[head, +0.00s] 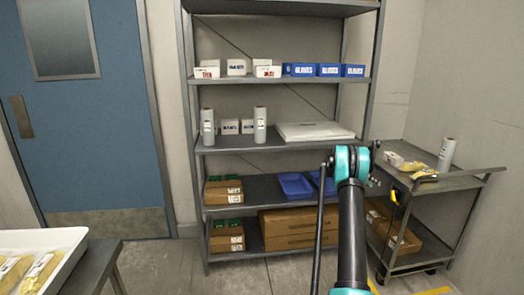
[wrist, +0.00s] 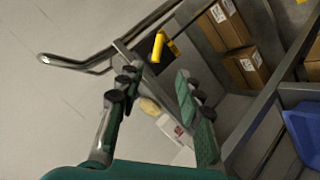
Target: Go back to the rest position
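In the wrist view both fingers of my gripper (wrist: 157,76) show, spread well apart, with nothing held between them. The metal cart (wrist: 182,92) lies beyond the fingers and looks tilted in that view. In the head view my arm rises from the lower edge to a teal joint in front of the gap between shelf and cart (head: 462,183). My gripper is mostly hidden behind that joint there.
The grey shelf rack (head: 285,145) holds glove boxes, white rolls, blue bins (head: 296,186) and cardboard boxes (head: 290,226). A white roll (head: 446,154) stands on the cart. A white tray (head: 72,240) with yellow packs is at lower left. Floor shows before the rack.

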